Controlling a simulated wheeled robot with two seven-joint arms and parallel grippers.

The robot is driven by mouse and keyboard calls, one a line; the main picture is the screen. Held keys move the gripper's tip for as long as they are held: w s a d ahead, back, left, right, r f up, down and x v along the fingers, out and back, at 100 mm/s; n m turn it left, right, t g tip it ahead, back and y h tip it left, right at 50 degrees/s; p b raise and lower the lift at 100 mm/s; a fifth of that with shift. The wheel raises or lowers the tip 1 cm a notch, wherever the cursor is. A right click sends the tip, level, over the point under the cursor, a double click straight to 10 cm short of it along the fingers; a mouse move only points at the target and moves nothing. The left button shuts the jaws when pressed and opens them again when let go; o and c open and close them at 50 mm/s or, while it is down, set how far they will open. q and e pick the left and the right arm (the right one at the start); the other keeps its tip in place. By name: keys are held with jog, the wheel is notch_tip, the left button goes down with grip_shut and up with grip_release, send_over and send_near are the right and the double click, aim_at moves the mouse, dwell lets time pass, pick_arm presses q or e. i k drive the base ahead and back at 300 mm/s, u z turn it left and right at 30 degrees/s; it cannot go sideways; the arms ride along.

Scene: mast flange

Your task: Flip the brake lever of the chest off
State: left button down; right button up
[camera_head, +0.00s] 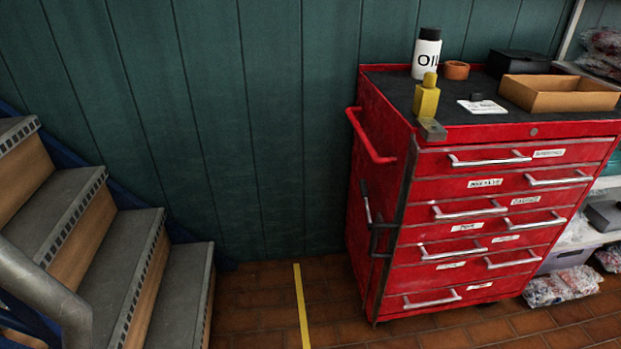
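The chest (432,204) is a red tool chest with several drawers and silver handles, standing against the green wall at the right. On its left side a slim grey lever (366,203) stands nearly upright, its lower end near a dark bracket (380,241) at the front left edge. It looks like the brake lever; its exact setting cannot be told from here. A red push handle (371,140) sticks out higher on the same side. Neither of my grippers is in view.
Stairs (110,240) with a grey rail (45,292) fill the left. The tiled floor (265,300) between stairs and chest is open, with a yellow stripe (301,305). An oil bottle (426,55), yellow bottle (426,97) and cardboard tray (560,95) stand on top.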

aim_at(364, 189)
jog(key=z, duration=0.25)
jog(key=i, duration=0.8)
jog(key=z, duration=0.75)
jog(key=i, duration=0.65)
jog(key=z, duration=0.05)
